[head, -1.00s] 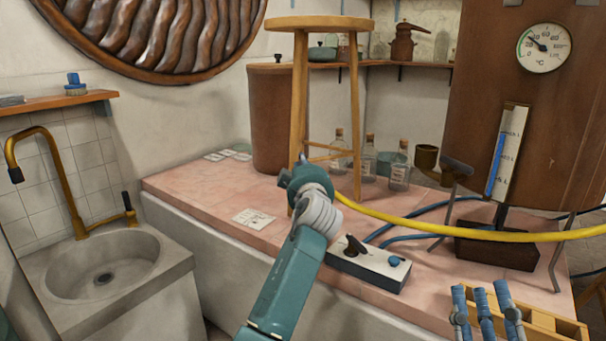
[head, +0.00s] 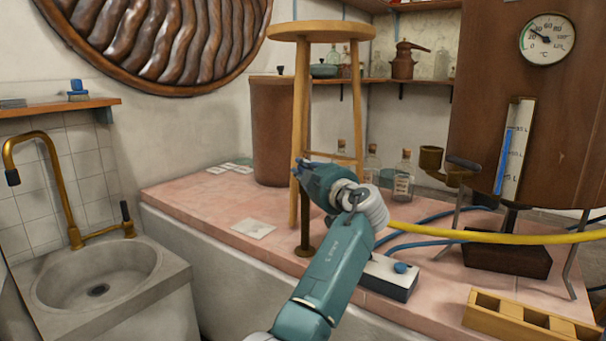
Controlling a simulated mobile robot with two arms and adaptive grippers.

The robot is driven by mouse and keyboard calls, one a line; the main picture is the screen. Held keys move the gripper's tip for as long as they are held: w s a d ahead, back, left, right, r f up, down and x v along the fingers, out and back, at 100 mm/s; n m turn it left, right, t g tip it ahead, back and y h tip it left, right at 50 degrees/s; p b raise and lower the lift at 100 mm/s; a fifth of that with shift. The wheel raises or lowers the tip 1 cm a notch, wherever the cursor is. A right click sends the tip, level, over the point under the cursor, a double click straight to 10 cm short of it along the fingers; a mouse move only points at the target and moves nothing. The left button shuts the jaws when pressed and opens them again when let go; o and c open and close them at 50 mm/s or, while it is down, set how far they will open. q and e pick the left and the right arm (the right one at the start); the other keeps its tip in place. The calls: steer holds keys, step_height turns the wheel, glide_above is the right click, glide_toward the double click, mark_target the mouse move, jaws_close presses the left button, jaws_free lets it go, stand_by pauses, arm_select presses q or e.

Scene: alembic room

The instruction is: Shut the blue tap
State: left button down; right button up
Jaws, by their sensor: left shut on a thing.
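My arm covers the left part of this box, so a dark lever there is hidden. My left gripper (head: 302,172) is above the bench, left of the box and apart from the blue knob. It appears shut on a thin dark brown rod (head: 305,235) with a wider foot, which hangs upright in front of the stool. The grip itself is small and partly hidden. My right gripper is not in view.
A wooden stool (head: 322,30) stands on the bench (head: 215,205) behind my gripper. Glass bottles (head: 404,178) stand behind. A yellow hose (head: 480,234) and blue hoses cross at right. A wooden rack (head: 530,322) is at front right; a sink (head: 95,280) is at left.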

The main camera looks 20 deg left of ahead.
arm_select(q)
steer(key=shift+f+n+g+y, duration=0.1)
steer(key=shift+n+g+y, duration=0.5)
steer(key=c, duration=1.7)
jaws_free()
steer(key=v, duration=0.6)
steer(key=shift+s+d, duration=0.2)
steer(key=shift+d, duration=0.1)
steer(key=shift+s+d, duration=0.3)
steer(key=shift+s, duration=0.05)
steer(key=shift+o, duration=0.4)
